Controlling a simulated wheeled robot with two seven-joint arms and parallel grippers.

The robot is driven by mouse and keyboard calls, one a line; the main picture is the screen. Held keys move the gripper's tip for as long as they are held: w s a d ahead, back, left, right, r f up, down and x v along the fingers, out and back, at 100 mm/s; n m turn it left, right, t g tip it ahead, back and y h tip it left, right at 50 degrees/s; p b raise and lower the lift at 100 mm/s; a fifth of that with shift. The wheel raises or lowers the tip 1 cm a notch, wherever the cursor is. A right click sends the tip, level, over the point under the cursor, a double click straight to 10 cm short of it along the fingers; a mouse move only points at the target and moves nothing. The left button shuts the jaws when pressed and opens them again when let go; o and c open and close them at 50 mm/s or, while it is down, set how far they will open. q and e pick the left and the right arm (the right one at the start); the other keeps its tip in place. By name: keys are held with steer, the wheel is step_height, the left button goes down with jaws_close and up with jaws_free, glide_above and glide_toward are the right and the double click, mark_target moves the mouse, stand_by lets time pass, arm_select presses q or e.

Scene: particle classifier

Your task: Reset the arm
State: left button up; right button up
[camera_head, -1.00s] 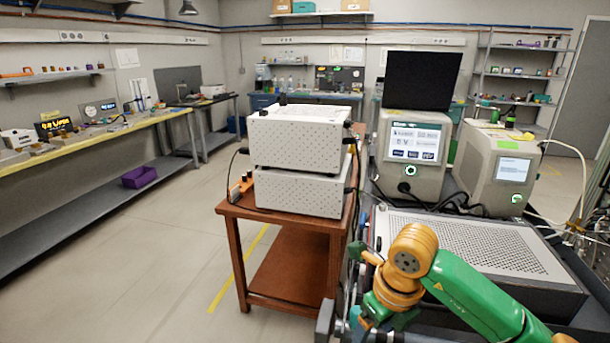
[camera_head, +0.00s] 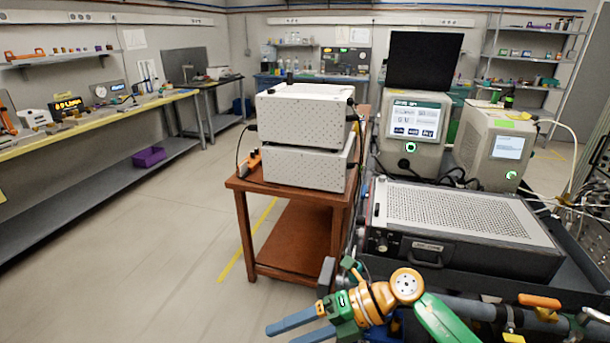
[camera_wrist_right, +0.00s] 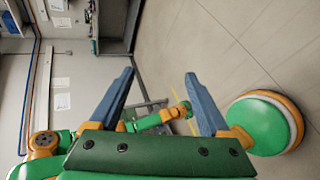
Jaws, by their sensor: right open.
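My right arm, green and orange, comes in from the lower right of the head view. Its gripper (camera_head: 280,334) points left at the bottom edge, with two blue-grey fingers apart and nothing between them. In the right wrist view the same gripper (camera_wrist_right: 159,73) shows both fingers spread wide and empty, with floor and wall beyond. The fingers are low in front of the brown cart (camera_head: 240,185), apart from it as far as I can tell. My left gripper does not show in the head view.
Two stacked white boxes (camera_head: 300,122) stand on the cart. A grey perforated unit (camera_head: 460,250) lies right of it, below two screen devices (camera_head: 413,130) (camera_head: 493,145) and a dark monitor (camera_head: 424,62). A long bench (camera_head: 95,130) runs along the left wall. The floor between is clear.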

steer(key=w+d+f+m+t, duration=0.2)
steer(key=w+f+m+t, duration=0.3)
steer(key=m, duration=0.4)
steer(key=w+d+f+m+t, duration=0.3)
steer(key=f+m+t, duration=0.2)
steer(key=m+t, duration=0.3)
steer(key=s+d+f+m+h, duration=0.25)
steer(key=d+f+m, duration=0.2)
steer(key=f, duration=0.25)
steer(key=s+d+f+m+h, duration=0.25)
steer(key=f+m+h, duration=0.2)
steer(key=f, duration=0.25)
steer(key=s+d+f+m+g+h, duration=0.4)
steer(key=s+d+f+m, duration=0.25)
steer(key=s+f, duration=0.55)
steer(key=s+d+f+m+g, duration=0.1)
steer(key=s+f+g, duration=0.1)
steer(key=s, duration=0.9)
steer(key=s+d+f+m+g+h, duration=0.1)
steer(key=s+f+m+g, duration=0.1)
steer(key=s, duration=0.8)
steer(key=f+g, duration=0.1)
steer(key=g, duration=0.1)
steer(key=shift+s+d+g, duration=0.2)
steer(key=shift+s+g, duration=0.2)
steer(key=shift+w, duration=0.1)
steer(key=shift+f, duration=0.1)
